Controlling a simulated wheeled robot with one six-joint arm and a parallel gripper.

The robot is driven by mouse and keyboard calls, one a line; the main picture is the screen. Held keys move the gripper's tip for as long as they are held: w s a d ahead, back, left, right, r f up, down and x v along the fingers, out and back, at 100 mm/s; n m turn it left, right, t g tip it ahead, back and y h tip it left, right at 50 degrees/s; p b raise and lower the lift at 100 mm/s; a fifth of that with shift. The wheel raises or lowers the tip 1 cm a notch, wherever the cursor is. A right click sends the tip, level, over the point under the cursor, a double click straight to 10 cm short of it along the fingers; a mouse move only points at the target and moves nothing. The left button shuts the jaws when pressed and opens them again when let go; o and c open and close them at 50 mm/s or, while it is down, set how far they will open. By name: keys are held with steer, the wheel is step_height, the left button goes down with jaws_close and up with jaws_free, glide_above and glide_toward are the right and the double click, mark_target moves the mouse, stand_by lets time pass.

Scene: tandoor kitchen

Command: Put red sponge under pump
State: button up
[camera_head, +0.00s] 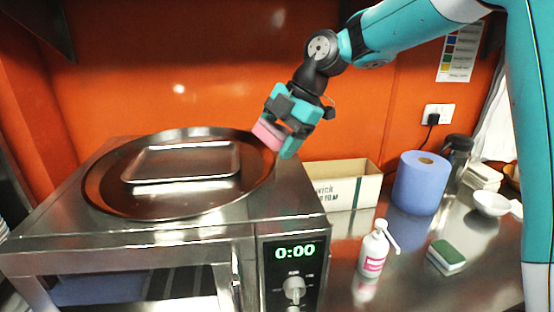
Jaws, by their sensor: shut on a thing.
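A red-pink sponge (268,134) is held in my gripper (276,137), which is shut on it. The gripper hangs above the right rim of the round metal tray on top of the oven, tilted down to the left. The pump bottle (373,251), white with a pink label and a long spout, stands upright on the steel counter to the right of the oven. The sponge is well above the bottle and to its left. The sponge's far side is hidden by the fingers.
The steel oven (180,235) carries a round tray (105,195) with a rectangular tray (130,170) in it. A cardboard box (343,187), blue paper roll (420,185), green-and-white sponge (446,257) and white bowl (490,203) stand on the counter. The counter around the bottle is mostly free.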

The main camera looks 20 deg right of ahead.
steer(key=shift+f+p, duration=0.4)
steer(key=shift+f, duration=2)
steer(key=o, duration=0.5)
steer(key=shift+f, duration=0.15)
steer(key=o, duration=0.4)
steer(key=shift+o, duration=0.2)
steer(key=shift+r, duration=0.2)
